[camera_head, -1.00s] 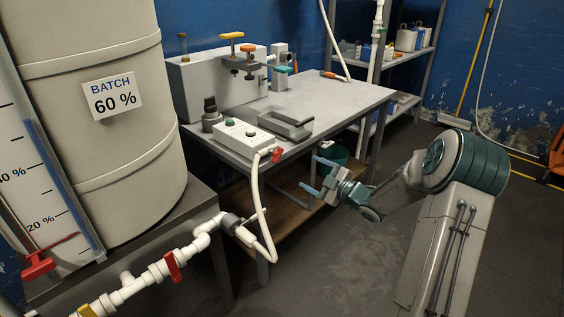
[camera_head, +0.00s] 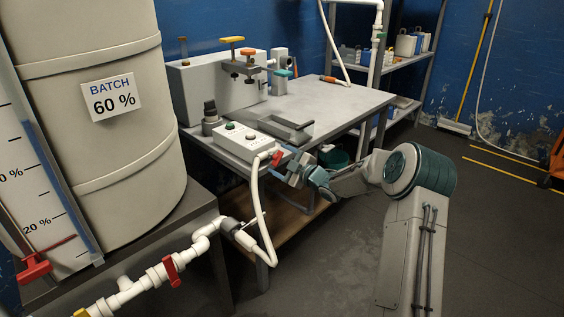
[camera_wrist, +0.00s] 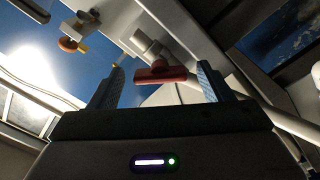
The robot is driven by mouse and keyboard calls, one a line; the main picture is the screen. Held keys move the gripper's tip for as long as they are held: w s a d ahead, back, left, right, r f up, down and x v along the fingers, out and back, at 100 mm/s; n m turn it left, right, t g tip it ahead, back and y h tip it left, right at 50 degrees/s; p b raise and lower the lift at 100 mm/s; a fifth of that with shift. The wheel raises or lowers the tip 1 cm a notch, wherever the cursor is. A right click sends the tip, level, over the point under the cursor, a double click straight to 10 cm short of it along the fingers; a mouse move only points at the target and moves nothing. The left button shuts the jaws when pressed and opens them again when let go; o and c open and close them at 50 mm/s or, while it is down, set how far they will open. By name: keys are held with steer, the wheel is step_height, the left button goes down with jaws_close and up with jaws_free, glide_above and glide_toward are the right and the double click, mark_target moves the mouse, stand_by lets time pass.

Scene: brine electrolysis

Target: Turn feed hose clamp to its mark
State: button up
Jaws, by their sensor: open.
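The red clamp handle (camera_head: 277,157) sits at the upper end of the white hose (camera_head: 256,205), by the table's front edge. I take it for the feed hose clamp; its mark cannot be made out. My gripper (camera_head: 287,166) is open just to the right of the handle and close to it in the head view. In the wrist view, the red handle (camera_wrist: 161,74) lies between the two blue fingers of my gripper (camera_wrist: 160,72), apart from both. Whether it is within their depth is hard to tell.
A white button box (camera_head: 240,141) and a grey tray (camera_head: 287,130) stand on the table (camera_head: 340,97) above the clamp. White piping with a red valve lever (camera_head: 172,271) runs at lower left, beside the large batch tank (camera_head: 95,170).

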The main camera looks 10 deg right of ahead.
steer(key=c, duration=1)
steer(key=m+p, duration=0.2)
steer(key=m, duration=0.1)
steer(key=shift+r+m, duration=0.15)
steer(key=shift+m, duration=0.15)
steer(key=m+p, duration=0.3)
steer(key=m, duration=0.1)
steer(key=shift+m, duration=0.3)
steer(key=o, duration=1)
